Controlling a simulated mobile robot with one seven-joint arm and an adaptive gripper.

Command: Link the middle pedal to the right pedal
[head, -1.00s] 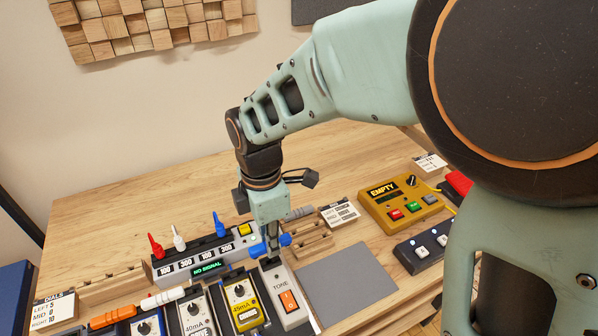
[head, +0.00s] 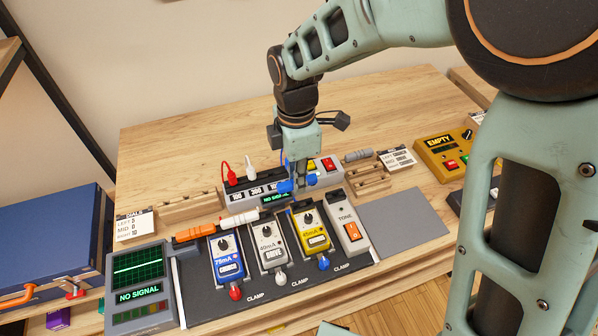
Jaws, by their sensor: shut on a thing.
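The pedals stand in a row on a dark board: the blue left pedal (head: 227,262), the white middle pedal (head: 267,243), and the yellow right pedal (head: 313,238). A patch link with blue ends (head: 285,187) is in my gripper (head: 298,186), which is shut on it. The gripper points down, behind and above the tops of the middle and right pedals. Whether the link touches a pedal I cannot tell.
The grey TONE box (head: 349,233) stands right of the yellow pedal. The supply box (head: 217,203) with red and white plugs is behind, partly hidden by my gripper. A NO SIGNAL scope (head: 138,290) is at left. The grey mat (head: 402,220) is bare.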

